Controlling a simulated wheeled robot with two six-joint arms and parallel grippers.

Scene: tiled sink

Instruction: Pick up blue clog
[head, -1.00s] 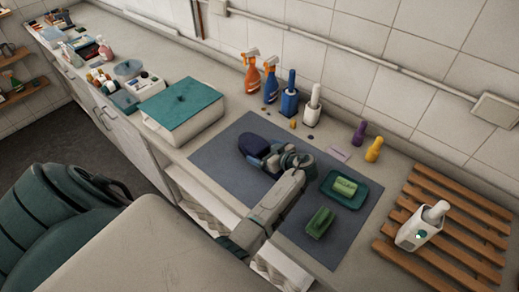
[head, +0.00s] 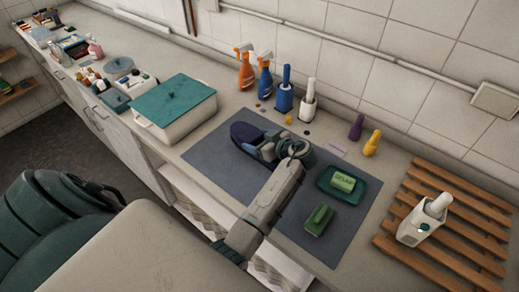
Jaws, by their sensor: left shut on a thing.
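The blue clog (head: 245,133) is dark blue and lies at the upper left part of the grey mat (head: 214,155). My left gripper (head: 264,150) is at the right end of the clog, shut on it. The gripper and wrist hide the clog's right end. I cannot tell whether the clog is resting on the mat or slightly lifted. My right gripper is not in view.
Right of my left arm are a green brush (head: 319,220) and a green soap dish (head: 337,194) with a soap bar (head: 344,182). Behind stand spray bottles (head: 246,70) and brush holders (head: 284,97). A teal-lidded box (head: 176,98) stands left; a wooden rack (head: 455,240) lies right.

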